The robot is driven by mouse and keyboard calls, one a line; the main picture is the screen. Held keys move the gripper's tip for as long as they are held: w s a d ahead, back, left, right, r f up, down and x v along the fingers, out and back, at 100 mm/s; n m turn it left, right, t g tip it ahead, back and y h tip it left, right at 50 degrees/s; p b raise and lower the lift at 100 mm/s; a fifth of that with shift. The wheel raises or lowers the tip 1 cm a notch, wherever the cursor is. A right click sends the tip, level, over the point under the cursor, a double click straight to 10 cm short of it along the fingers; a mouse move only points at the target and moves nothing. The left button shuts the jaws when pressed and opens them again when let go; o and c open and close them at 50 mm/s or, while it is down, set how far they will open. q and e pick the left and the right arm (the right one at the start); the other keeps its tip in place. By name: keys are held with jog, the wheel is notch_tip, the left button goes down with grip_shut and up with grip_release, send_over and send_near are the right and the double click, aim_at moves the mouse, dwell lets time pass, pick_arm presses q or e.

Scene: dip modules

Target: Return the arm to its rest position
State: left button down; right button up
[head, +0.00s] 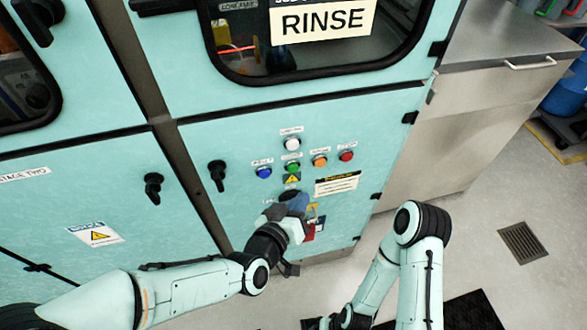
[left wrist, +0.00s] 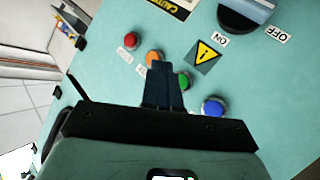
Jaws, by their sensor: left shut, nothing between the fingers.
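My left gripper (head: 276,211) is in front of the light teal panel, just below its buttons. In the left wrist view its dark fingers (left wrist: 160,72) are together with nothing between them, overlapping the area between the orange button (left wrist: 153,58) and the green button (left wrist: 184,80). I cannot tell whether they touch the panel. A rotary switch (left wrist: 247,10) with ON and OFF labels is at the top of that view; in the head view my gripper partly covers it. My right arm hangs at the lower right of the head view; its gripper's jaws cannot be made out.
The panel carries white (head: 292,144), blue (head: 264,172) and red (head: 346,156) buttons. Black handles (head: 217,174) stick out left of them. A window with a RINSE sign (head: 322,20) is above. A steel cabinet (head: 450,120) stands at right, with open floor in front.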

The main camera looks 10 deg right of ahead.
dwell(0.6)
pick_arm(q)
jog(key=s+a+f+n+g+y+p, duration=0.2)
jog(key=s+a+f+g+y+p, duration=0.15)
jog(key=a+f, duration=0.5)
jog(key=s+a+f+n+g+y+p, duration=0.25)
jog(key=a+f+p, duration=0.3)
jog(key=f, duration=0.65)
jog(key=s+a+f+n+g+p, duration=0.1)
jog(key=s+a+f+g+p, duration=0.1)
jog(key=s, duration=0.6)
jog(key=s+a+f+n+g+p, duration=0.1)
jog(key=s+a+f+g, duration=0.3)
jog(key=s, duration=0.4)
jog(key=shift+s+a+f+p, duration=0.4)
jog(key=shift+a+f+p, duration=0.15)
jog(key=shift+a, duration=0.35)
